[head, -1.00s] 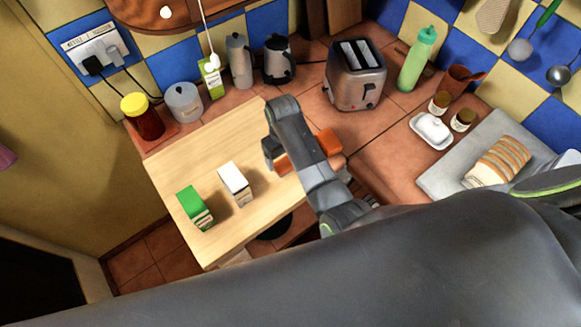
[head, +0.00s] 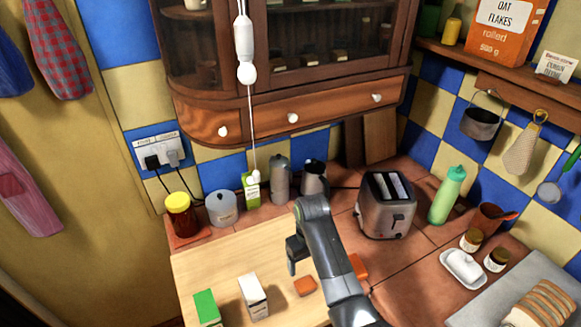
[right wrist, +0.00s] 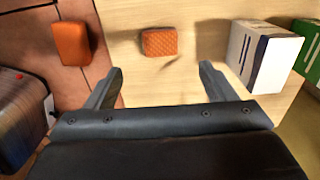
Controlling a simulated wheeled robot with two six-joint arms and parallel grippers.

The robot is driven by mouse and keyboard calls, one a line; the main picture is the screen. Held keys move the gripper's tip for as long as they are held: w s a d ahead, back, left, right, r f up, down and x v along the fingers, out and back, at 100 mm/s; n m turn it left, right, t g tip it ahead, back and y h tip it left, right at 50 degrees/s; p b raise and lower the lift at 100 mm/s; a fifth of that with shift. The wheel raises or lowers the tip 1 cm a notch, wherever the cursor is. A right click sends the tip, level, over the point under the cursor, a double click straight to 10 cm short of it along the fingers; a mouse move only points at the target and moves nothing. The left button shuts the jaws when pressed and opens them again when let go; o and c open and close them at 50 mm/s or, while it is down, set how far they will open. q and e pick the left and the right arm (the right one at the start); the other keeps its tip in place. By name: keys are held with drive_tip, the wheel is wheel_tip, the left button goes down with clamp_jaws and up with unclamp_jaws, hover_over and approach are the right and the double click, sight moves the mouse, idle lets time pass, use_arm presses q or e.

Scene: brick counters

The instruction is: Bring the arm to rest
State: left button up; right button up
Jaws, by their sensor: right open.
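My right arm (head: 325,250) reaches in from the bottom of the head view over the pale wooden board. Its gripper (head: 292,255) hangs above the board. In the right wrist view the two fingers of the gripper (right wrist: 160,76) stand wide apart with nothing between them. A small orange block (head: 305,286) lies on the board near the gripper; it also shows beyond the fingertips in the right wrist view (right wrist: 159,41). A second orange piece (head: 358,266) is partly hidden behind my arm and lies on the tiles in the right wrist view (right wrist: 72,44). My left gripper is not in view.
A white carton (head: 252,297) and a green carton (head: 207,308) stand on the board (head: 215,262). A toaster (head: 386,205) stands right of the arm. Jars, a kettle and a green bottle (head: 447,195) line the back. A wooden cabinet (head: 290,120) hangs above.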

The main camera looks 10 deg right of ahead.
drive_tip(key=s+d+f+m+t, duration=0.25)
drive_tip(key=s+d+f, duration=0.25)
drive_tip(key=s+d, duration=0.8)
drive_tip(key=s+d+r+m+t+h, duration=0.1)
drive_tip(key=s+d+r, duration=0.3)
drive_tip(key=s, duration=0.5)
drive_tip(key=s+d+r+m+h, duration=0.1)
drive_tip(key=s+d+r, duration=0.2)
drive_tip(key=s, duration=0.6)
wheel_tip(320, 180, down, 35)
drive_tip(key=s+d+g+b, duration=0.1)
drive_tip(key=s+d+b, duration=0.1)
drive_tip(key=b, duration=0.6)
use_arm(q)
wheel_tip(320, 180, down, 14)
drive_tip(key=b, duration=0.6)
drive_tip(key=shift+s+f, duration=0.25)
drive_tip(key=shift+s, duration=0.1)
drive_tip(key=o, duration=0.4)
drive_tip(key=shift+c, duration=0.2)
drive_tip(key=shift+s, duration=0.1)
use_arm(e)
drive_tip(key=s+f, duration=0.7)
drive_tip(key=f, duration=0.3)
drive_tip(key=s+a+f+g+y, duration=0.1)
drive_tip(key=s+f, duration=0.6)
drive_tip(key=f, duration=0.2)
drive_tip(key=shift+a+f, duration=0.15)
drive_tip(key=shift+f, duration=0.25)
